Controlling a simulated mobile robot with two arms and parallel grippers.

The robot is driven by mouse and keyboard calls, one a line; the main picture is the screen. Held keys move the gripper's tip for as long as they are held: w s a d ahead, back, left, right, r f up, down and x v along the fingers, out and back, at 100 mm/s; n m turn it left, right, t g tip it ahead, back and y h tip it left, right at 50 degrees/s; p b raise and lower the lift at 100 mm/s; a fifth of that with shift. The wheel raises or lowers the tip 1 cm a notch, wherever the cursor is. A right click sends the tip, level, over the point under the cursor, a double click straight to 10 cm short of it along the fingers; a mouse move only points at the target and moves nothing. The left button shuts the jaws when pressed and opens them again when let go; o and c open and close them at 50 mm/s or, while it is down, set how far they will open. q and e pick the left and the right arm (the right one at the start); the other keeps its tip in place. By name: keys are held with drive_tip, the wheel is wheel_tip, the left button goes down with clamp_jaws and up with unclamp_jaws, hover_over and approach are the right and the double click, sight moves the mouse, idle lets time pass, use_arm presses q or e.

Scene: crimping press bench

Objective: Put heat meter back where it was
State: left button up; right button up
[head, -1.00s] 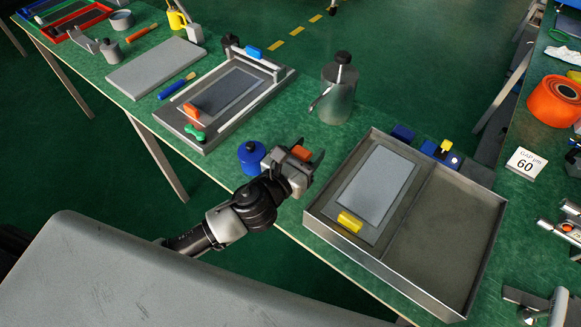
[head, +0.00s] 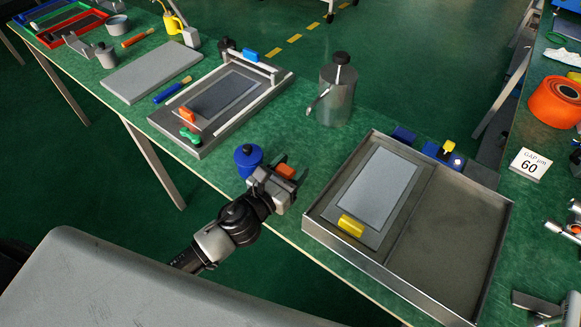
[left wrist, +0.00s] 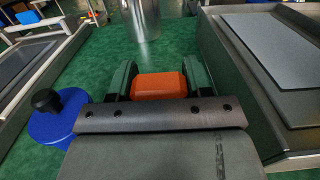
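My left gripper (head: 287,182) is over the green bench, between the blue jar (head: 248,158) and the grey two-part tray (head: 455,300). Its fingers are closed around an orange block (head: 285,170), the only thing in the grip that could be the heat meter; no label on it is readable. In the left wrist view the orange block (left wrist: 158,86) sits between the two dark fingers, its lower part hidden by the gripper body. Whether it touches the bench I cannot tell. My right gripper is not in view.
A steel canister (head: 336,98) stands behind the gripper. A framed press fixture (head: 175,150) lies to the left, with an orange block and a green knob. The tray holds a grey plate (head: 378,187) with a yellow block; its right compartment is empty. A "60" card (head: 530,164) stands at right.

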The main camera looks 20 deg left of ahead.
use_arm(q)
drive_tip(key=o, duration=0.4)
drive_tip(key=shift+c, duration=0.2)
drive_tip(key=shift+r, duration=0.1)
drive_tip(key=shift+s, duration=0.1)
drive_tip(key=b+v, duration=0.2)
drive_tip(key=v, duration=0.8)
drive_tip(key=shift+s+a+b, duration=0.1)
drive_tip(key=shift+s+b, duration=0.05)
drive_tip(key=shift+b, duration=0.25)
drive_tip(key=shift+s+a+r, duration=0.15)
drive_tip(key=shift+s+a, duration=0.1)
drive_tip(key=shift+s, duration=0.45)
